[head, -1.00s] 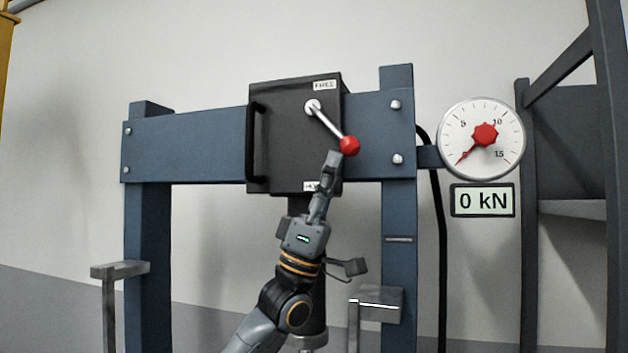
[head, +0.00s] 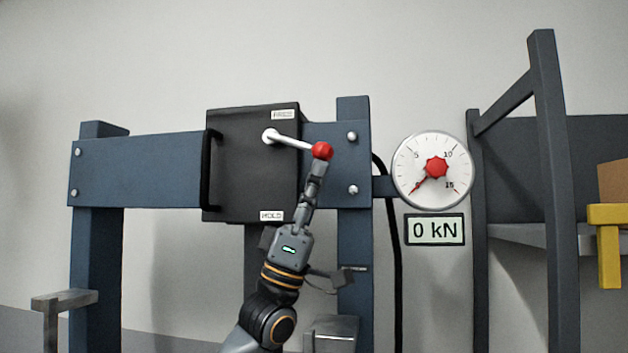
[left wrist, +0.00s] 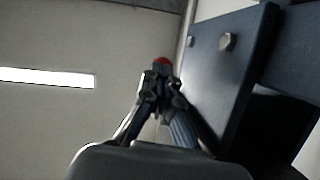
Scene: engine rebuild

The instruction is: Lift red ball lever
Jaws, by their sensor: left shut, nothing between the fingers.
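The lever is a pale rod (head: 296,142) pivoting on the front of a black box (head: 232,165), with a red ball (head: 322,151) at its free end. The lever points right and slightly down. My left gripper (head: 318,168) is shut, fingers pointing up, directly under the red ball and seemingly touching it from below. In the left wrist view the red ball (left wrist: 161,60) shows just beyond the shut fingertips (left wrist: 161,72). The box has a HOLD label (head: 271,216) at the bottom and a small label at the top, too blurred to read. My right gripper is not in view.
The box sits on a blue press frame (head: 140,170) with posts on both sides. To the right are a round gauge (head: 433,170) and a display (head: 435,230) reading 0 kN. A dark rack (head: 555,190) stands farther right.

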